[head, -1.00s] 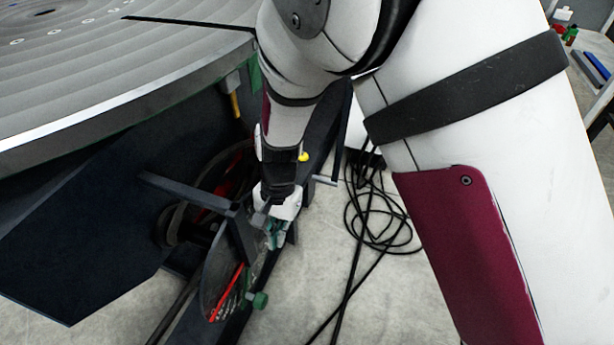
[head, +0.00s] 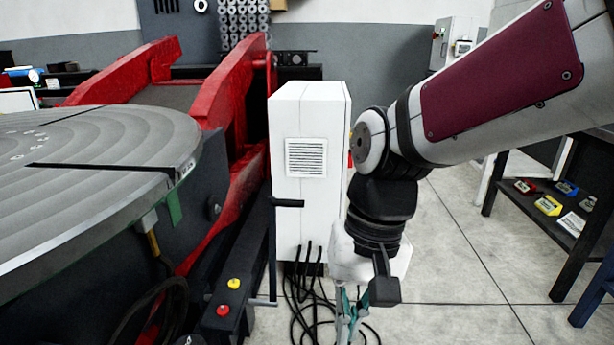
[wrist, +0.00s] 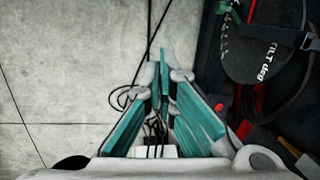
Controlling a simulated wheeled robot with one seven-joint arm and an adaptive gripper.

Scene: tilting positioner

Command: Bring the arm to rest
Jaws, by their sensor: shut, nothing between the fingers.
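My gripper (head: 349,318) hangs down at the lower middle of the head view, its teal fingers partly cut off by the bottom edge. In the wrist view my gripper (wrist: 164,62) shows its fingers drawn together at the tips, with nothing between them. The arm is bent, with the forearm coming in from the upper right. The positioner's round grey table (head: 90,150) is at the left, apart from the gripper. Its tilt dial (wrist: 262,50) shows at the upper right of the wrist view, also apart from the fingers.
A white cabinet (head: 311,180) stands behind the gripper, with black cables (head: 305,295) on the floor below. Red and yellow buttons sit on the positioner's dark base (head: 240,318). A shelf with small boxes (head: 548,205) is at the right.

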